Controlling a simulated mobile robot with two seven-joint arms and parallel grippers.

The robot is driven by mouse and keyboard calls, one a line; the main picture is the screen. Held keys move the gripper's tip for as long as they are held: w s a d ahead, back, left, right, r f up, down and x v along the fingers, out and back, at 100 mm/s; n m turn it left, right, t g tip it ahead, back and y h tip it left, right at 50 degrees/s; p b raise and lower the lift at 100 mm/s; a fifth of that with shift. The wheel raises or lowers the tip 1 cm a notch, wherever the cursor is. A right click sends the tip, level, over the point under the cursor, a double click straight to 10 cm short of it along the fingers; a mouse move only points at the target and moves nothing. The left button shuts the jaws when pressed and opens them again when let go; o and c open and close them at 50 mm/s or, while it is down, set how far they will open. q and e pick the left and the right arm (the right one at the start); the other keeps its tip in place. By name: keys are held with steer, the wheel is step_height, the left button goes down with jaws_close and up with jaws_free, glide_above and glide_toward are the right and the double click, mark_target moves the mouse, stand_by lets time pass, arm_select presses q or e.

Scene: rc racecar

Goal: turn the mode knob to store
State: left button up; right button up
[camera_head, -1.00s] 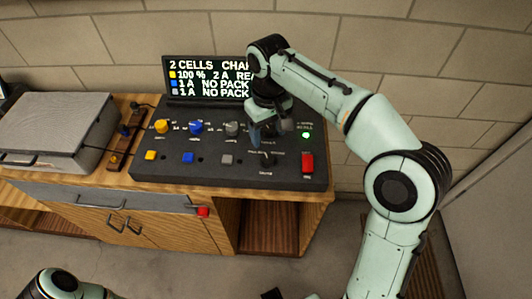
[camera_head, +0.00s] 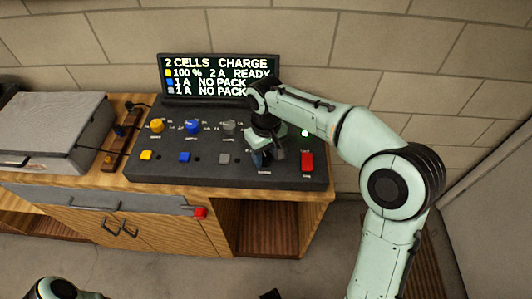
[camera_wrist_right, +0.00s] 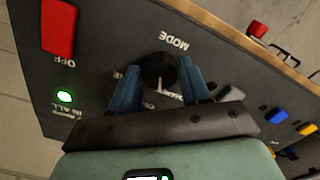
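The black mode knob (camera_wrist_right: 158,68) is on the dark charger panel, beside the word MODE in the right wrist view. A pale mark shows at its edge on the gripper side. My right gripper (camera_wrist_right: 159,72) reaches down over it with its two blue fingers apart, one on each side of the knob. I cannot tell whether the fingers touch it. In the head view the right gripper (camera_head: 263,158) hides the knob. The charger screen (camera_head: 215,77) reads "2 CELLS CHARGE". My left gripper is out of view.
The panel (camera_head: 205,172) also carries yellow, blue and grey knobs with matching buttons. A red switch (camera_head: 307,162) and a lit green lamp (camera_head: 305,133) are right of the gripper. A grey case (camera_head: 55,130) stands at the left, and a brick wall is behind.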

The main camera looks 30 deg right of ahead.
steer(key=c, duration=0.6)
steer(key=m+p, duration=0.1)
steer(key=m, duration=0.3)
steer(key=shift+r, duration=0.1)
steer(key=shift+m+p, duration=0.4)
steer(key=shift+m, duration=1.6)
steer(key=o, duration=1.1)
